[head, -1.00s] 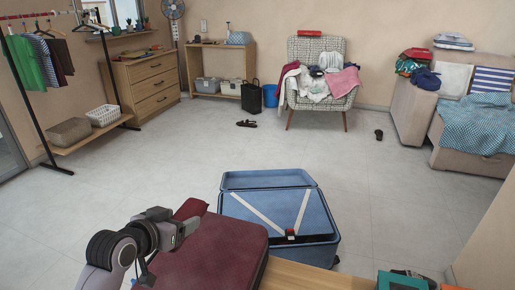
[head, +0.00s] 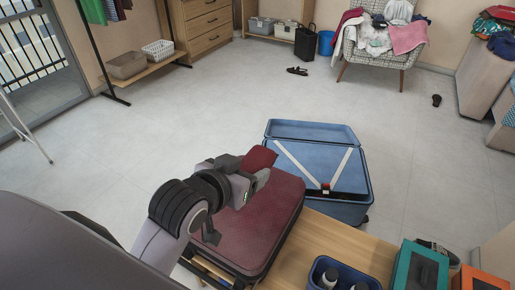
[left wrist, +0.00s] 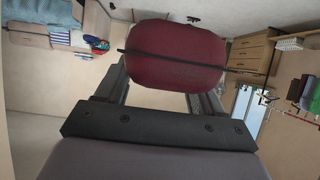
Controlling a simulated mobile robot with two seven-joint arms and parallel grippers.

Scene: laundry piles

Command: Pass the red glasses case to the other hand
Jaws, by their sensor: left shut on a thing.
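The red glasses case (head: 261,158) is dark red with a rounded shape. My left gripper (head: 247,176) is shut on it, above the back left part of a maroon suitcase in the head view. In the left wrist view the case (left wrist: 175,55) sits between the two fingers of the left gripper (left wrist: 172,88), with a thin dark seam across it. The gripper hides part of the case. My right gripper is not in view.
The closed maroon suitcase (head: 245,225) lies on a wooden bench (head: 345,245). An open blue suitcase (head: 315,165) with white straps stands behind it. A blue bin with bottles (head: 345,270) and a teal box (head: 420,268) are at front right.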

